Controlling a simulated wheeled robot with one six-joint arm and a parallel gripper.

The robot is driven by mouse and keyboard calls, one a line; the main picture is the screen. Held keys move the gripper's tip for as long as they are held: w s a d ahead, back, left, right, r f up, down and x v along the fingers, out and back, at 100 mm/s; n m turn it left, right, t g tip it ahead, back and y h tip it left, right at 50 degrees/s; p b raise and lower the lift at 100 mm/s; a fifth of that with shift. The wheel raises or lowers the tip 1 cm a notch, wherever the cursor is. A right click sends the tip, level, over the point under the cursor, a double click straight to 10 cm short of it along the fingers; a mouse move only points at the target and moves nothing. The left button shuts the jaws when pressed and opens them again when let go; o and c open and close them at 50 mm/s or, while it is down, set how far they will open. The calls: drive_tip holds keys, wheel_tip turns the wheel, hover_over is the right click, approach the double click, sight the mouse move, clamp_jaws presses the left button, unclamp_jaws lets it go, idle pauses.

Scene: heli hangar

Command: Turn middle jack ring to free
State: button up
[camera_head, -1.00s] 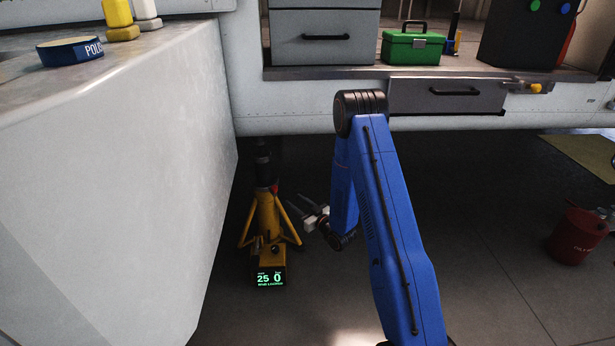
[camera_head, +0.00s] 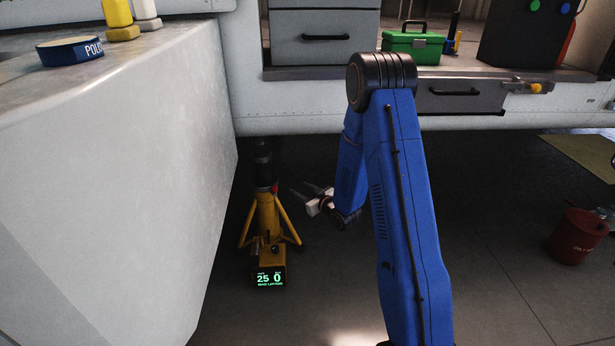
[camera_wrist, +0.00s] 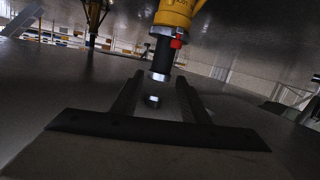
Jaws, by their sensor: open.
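The yellow jack (camera_head: 266,218) stands on splayed legs on the floor under the helicopter, with a black column (camera_head: 262,160) rising from it. A red tab (camera_head: 273,188) shows near the column's base. In the wrist view the jack (camera_wrist: 178,14) appears upside down, with the red tab (camera_wrist: 176,42) beside a dark collar and the black column (camera_wrist: 162,57) below. My gripper (camera_head: 300,187) is open and empty, to the right of the jack at about the tab's height. In the wrist view my gripper (camera_wrist: 159,78) points towards the column, apparently without touching.
A lit display (camera_head: 270,280) at the jack's foot reads 25 and 0; its smaller text is unclear. The helicopter's underside edge (camera_head: 300,122) hangs above. A red bucket (camera_head: 575,238) stands far right. Another jack (camera_wrist: 94,18) shows in the wrist view.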

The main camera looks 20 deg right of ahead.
wheel_tip(320, 180, up, 8)
drive_tip(key=s+d+g+h, duration=0.1)
drive_tip(key=s+h, duration=0.1)
drive_tip(key=shift+s+d+r+m+g, duration=0.25)
drive_tip(key=shift+s+d+m+g, duration=0.05)
drive_tip(key=shift+s+g, duration=0.1)
idle(0.4)
